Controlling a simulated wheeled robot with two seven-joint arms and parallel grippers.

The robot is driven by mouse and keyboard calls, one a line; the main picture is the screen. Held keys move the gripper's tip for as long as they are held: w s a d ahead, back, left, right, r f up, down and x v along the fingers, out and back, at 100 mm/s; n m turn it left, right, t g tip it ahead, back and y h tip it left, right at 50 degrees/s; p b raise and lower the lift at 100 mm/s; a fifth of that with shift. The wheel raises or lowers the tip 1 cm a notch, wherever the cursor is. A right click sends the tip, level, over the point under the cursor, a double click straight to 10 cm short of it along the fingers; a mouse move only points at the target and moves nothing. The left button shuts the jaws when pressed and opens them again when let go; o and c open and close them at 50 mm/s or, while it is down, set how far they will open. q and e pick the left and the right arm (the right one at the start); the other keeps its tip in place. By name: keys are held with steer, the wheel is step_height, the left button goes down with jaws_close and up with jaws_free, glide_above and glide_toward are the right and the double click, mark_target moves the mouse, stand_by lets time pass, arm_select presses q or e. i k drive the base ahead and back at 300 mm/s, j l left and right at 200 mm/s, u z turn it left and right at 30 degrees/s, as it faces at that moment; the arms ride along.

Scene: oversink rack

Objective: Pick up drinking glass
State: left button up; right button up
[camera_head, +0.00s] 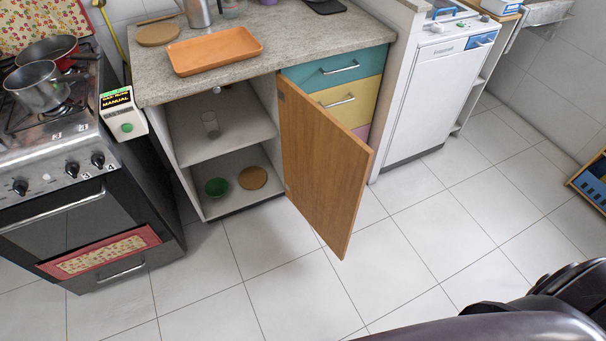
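A clear drinking glass (210,125) stands upright on the upper shelf (190,148) inside the open lower cabinet, under the counter. Nothing touches it. Part of a dark arm or body of mine shows at the bottom right. Neither gripper's fingertips can be made out in this view.
The wooden cabinet door (322,165) stands open toward me, right of the opening. A green bowl (216,187) and a round wooden board (252,177) lie on the cabinet's bottom. An orange tray (214,51) is on the counter. A stove (60,190) stands left. The tiled floor (270,285) is clear.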

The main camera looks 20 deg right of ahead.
mark_target(210, 119)
steer(key=i+l+u, duration=0.1)
steer(key=l+u, duration=0.35)
steer(key=i+l+u, duration=0.1)
steer(key=l+u, duration=0.2)
steer(key=u, duration=0.15)
steer(key=l+u, duration=0.2)
steer(key=l, duration=1.05)
steer(key=k+l+u, duration=0.15)
steer(key=l, duration=1.15)
steer(key=k+l, duration=0.1)
steer(key=k, duration=0.25)
